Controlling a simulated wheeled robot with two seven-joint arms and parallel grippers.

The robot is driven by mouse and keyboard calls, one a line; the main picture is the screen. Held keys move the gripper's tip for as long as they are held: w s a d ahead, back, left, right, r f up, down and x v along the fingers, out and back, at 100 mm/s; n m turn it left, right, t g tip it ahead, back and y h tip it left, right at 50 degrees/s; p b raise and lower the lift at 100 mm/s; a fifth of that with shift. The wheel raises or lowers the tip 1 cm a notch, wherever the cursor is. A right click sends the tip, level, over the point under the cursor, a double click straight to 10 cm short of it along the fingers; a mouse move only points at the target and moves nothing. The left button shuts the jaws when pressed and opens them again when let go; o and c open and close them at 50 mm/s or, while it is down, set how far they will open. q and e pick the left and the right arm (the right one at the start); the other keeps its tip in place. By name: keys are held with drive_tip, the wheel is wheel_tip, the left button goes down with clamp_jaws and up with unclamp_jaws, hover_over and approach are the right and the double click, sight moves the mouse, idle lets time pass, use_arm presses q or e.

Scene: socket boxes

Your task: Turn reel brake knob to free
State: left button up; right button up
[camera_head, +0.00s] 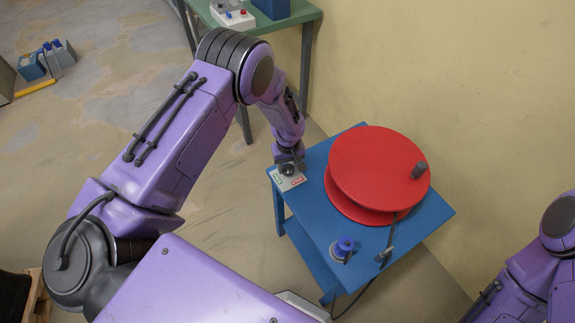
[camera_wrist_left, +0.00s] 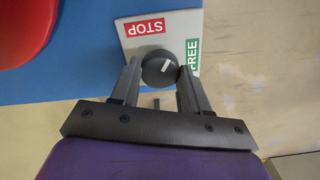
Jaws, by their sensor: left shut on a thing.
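The reel brake knob (camera_wrist_left: 160,69) is a round black knob with a white pointer line, on a light grey plate (camera_wrist_left: 128,42). The plate has a red STOP label (camera_wrist_left: 146,28) and a green FREE label (camera_wrist_left: 193,55). In the left wrist view the pointer line slants up and to the right, between the two labels. My left gripper (camera_wrist_left: 158,75) is shut on the knob, one finger on each side. In the head view the left gripper (camera_head: 288,165) is at the plate (camera_head: 290,181) and mostly hides the knob. My right gripper is out of view.
A red reel (camera_head: 375,170) with a dark crank handle lies on the blue table (camera_head: 310,225), right of the plate. A blue, round-topped part (camera_head: 343,246) and a dark cable sit at the front. A green table (camera_head: 285,22) stands behind; a plain wall is at right.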

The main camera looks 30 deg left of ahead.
sight(289, 167)
use_arm(q)
drive_tip(key=m, duration=0.5)
drive_tip(key=shift+w+m, duration=0.2)
drive_tip(key=shift+m, duration=0.1)
drive_tip(key=m+b, duration=0.1)
drive_tip(key=m, duration=0.4)
drive_tip(key=shift+r+m, duration=0.15)
drive_tip(key=shift+m, duration=0.15)
drive_tip(key=o, duration=0.9)
drive_tip(key=shift+c, duration=0.2)
drive_tip(key=shift+o, duration=1)
wheel_tip(289, 167, up, 10)
drive_tip(key=b, duration=0.1)
drive_tip(key=shift+r, duration=0.2)
